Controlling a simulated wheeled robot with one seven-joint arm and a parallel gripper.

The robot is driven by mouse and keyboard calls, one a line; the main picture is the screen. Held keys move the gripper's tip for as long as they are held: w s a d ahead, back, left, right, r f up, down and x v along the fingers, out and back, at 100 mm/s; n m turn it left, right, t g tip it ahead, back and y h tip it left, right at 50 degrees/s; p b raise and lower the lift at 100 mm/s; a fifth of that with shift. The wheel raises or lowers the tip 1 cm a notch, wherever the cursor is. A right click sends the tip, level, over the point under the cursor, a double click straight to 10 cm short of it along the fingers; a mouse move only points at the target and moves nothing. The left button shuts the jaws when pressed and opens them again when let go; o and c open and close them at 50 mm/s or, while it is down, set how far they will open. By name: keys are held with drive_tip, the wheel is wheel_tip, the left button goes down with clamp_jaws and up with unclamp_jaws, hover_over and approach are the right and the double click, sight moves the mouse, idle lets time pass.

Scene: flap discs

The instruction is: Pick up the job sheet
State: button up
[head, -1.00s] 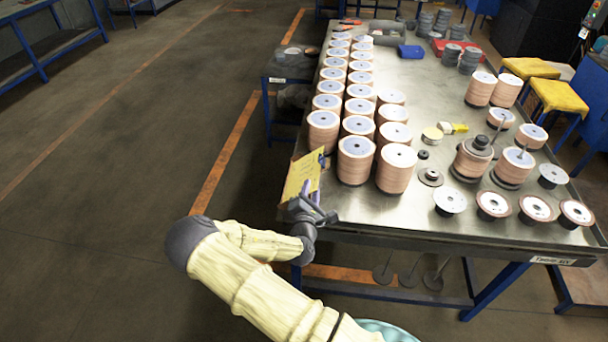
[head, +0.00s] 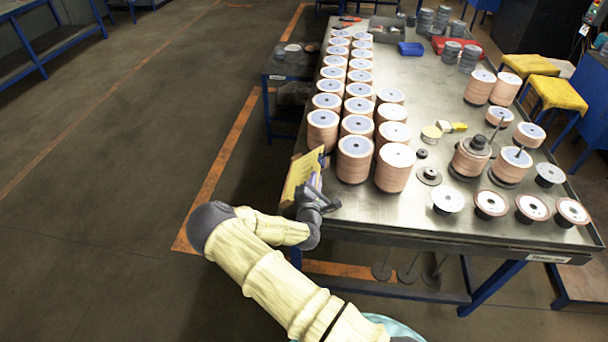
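The job sheet (head: 299,177) is a yellow sheet at the near left corner of the metal table (head: 400,212), tilted up and partly past the table's left edge. A small dark bluish part shows at its upper right corner. My gripper (head: 311,185) is at the sheet's lower right side, with its fingers against it. It appears shut on the sheet, though the fingertips are small and partly hidden.
Tall stacks of flap discs (head: 354,160) stand just right of the sheet in long rows. Loose discs and spindles lie farther right. A low side table (head: 290,64) stands left of the metal table. The floor at left is clear.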

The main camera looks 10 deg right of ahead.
clamp_jaws()
drive_tip(key=shift+r, duration=0.1)
wheel_tip(320, 180, up, 9)
drive_tip(key=p, duration=0.5)
drive_tip(key=shift+r, duration=0.2)
drive_tip(key=shift+r+p, duration=0.25)
drive_tip(key=shift+p, duration=0.1)
